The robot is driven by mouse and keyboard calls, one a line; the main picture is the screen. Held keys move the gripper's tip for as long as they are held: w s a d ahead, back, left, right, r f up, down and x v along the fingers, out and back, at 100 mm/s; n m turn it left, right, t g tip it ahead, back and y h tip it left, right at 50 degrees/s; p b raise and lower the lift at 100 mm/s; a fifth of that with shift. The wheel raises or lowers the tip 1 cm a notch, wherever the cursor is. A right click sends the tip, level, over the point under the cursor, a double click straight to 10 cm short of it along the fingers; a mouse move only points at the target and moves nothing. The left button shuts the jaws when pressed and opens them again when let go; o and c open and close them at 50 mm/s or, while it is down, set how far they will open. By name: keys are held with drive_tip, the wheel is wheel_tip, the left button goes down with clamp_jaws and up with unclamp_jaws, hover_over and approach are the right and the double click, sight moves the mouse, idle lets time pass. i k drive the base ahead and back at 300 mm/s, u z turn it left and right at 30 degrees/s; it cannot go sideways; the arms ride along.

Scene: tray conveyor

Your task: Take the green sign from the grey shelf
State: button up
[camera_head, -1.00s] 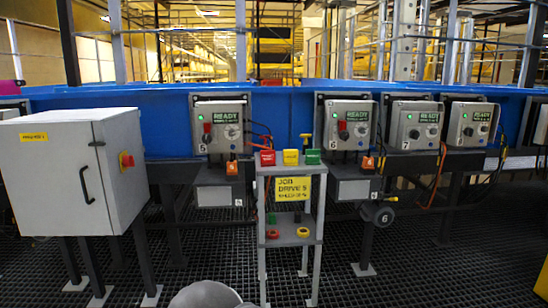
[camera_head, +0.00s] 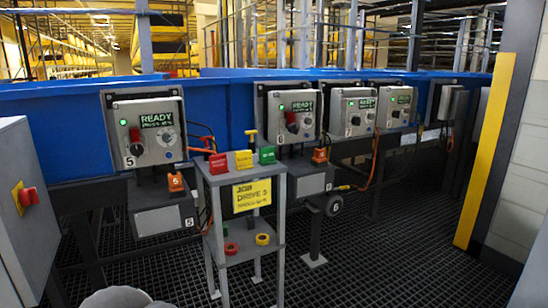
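The green sign (camera_head: 267,155) stands on the top of the grey shelf (camera_head: 281,225), at its right end. A yellow sign (camera_head: 244,159) and a red sign (camera_head: 217,164) stand to its left in the same row. The shelf stands on the grating floor in front of the blue conveyor. My gripper is not in view. A rounded grey part, apparently of my own arm, shows at the bottom left, well apart from the shelf.
Red (camera_head: 231,248) and yellow (camera_head: 262,239) rings lie on a lower level. A grey cabinet (camera_head: 25,225) is at left. A yellow-edged post (camera_head: 490,150) stands at right.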

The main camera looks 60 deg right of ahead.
sight(266, 155)
drive_tip(key=z, duration=0.85)
drive_tip(key=i, duration=0.8)
drive_tip(key=z, duration=0.95)
